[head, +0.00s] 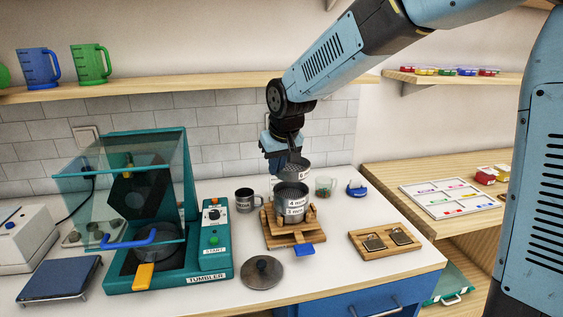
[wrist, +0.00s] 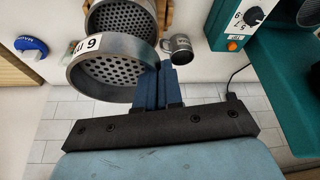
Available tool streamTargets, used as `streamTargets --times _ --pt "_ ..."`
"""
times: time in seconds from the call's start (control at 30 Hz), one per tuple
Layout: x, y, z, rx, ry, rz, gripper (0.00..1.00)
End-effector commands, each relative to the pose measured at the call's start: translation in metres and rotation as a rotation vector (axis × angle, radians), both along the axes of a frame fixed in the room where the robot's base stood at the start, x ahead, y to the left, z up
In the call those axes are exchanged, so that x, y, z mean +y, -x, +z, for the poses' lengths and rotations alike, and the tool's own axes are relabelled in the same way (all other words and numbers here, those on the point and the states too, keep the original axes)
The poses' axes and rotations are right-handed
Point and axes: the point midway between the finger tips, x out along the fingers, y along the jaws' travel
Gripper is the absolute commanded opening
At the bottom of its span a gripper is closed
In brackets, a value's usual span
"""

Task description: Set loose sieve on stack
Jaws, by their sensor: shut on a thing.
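My gripper (head: 284,157) is shut on the rim of a round grey metal sieve (head: 294,172). In the wrist view, my gripper's blue fingers (wrist: 166,75) pinch the wall of this sieve (wrist: 112,73); its label shows a 6 and its bottom is perforated. The sieve stack (head: 291,209), with 4 and 3 labels, stands on a wooden stand (head: 272,239) with a blue handle. The held sieve is above the stack in the head view, slightly tilted. The stack's perforated top (wrist: 125,18) is partly hidden by it in the wrist view. I cannot tell the gap exactly.
A teal tumbler machine (head: 205,262) with a clear lid stands left. A metal mug (head: 246,200), a glass beaker (head: 325,187) and a blue item (head: 356,190) are around the stack. A round metal lid (head: 262,272) and a wooden tray (head: 385,242) lie in front.

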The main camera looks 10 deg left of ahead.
Motion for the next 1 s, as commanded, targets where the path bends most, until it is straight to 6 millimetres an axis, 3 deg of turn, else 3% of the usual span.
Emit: streamTargets --times 0.5,1.0 --pt "0.0 0.0 -0.035 0.0 0.0 -0.001 0.0" --pt "0.0 0.0 -0.042 -0.001 -0.001 0.0 0.0"
